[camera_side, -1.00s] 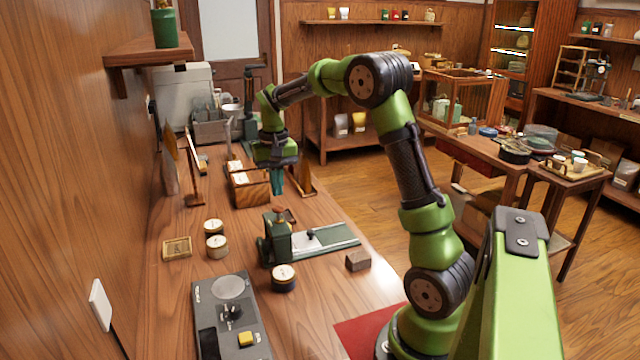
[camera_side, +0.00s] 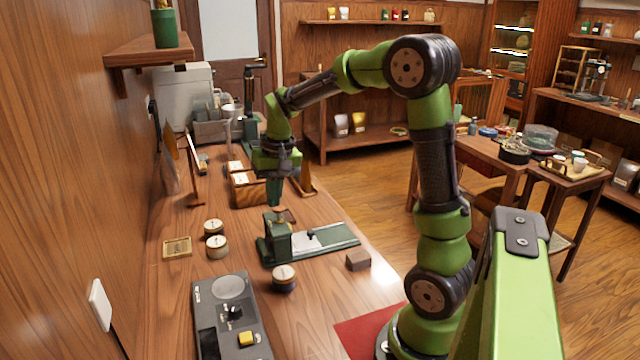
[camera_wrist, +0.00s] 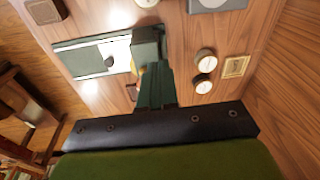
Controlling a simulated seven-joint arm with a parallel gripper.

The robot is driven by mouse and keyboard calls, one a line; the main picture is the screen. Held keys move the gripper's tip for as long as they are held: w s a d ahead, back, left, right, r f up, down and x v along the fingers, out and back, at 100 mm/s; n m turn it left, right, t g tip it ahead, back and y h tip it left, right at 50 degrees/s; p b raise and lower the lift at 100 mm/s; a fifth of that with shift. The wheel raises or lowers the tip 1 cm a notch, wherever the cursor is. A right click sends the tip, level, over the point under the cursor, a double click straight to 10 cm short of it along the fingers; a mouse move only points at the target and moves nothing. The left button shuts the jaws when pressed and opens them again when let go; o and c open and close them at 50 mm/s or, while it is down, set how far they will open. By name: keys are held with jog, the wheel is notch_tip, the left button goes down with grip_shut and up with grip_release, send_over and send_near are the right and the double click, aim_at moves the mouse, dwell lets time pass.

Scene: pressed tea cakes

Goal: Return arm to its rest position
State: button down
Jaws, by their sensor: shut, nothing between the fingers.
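My gripper (camera_side: 274,193) hangs pointing down above the wooden counter (camera_side: 330,285), just behind the green press (camera_side: 278,238). Its dark green fingers are together with nothing between them. In the wrist view the shut fingers (camera_wrist: 155,92) point toward the press (camera_wrist: 146,45), whose flat base with a pale plate reaches to the left. From these views I cannot tell the exact gap between fingertips and press. My arm stands raised and bent above the counter's right edge.
A wooden box (camera_side: 248,192) with pale contents stands close behind my gripper. Round tins (camera_side: 216,246) and a small tray (camera_side: 177,247) lie left of the press. A small brown block (camera_side: 358,260) lies to the right. A grey scale (camera_side: 232,320) is in front.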

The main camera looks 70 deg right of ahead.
jog(key=s+a+r+n+t+y, duration=0.1)
jog(key=s+a+r+n+t, duration=0.1)
jog(key=s+a, duration=0.4)
jog(key=s+a+r+n+t, duration=0.2)
jog(key=s+a, duration=0.5)
jog(key=a, duration=0.4)
notch_tip(320, 180, up, 2)
jog(key=shift+s+r+t+y, duration=0.15)
jog(key=shift+t+y, duration=0.25)
jog(key=shift+t, duration=0.4)
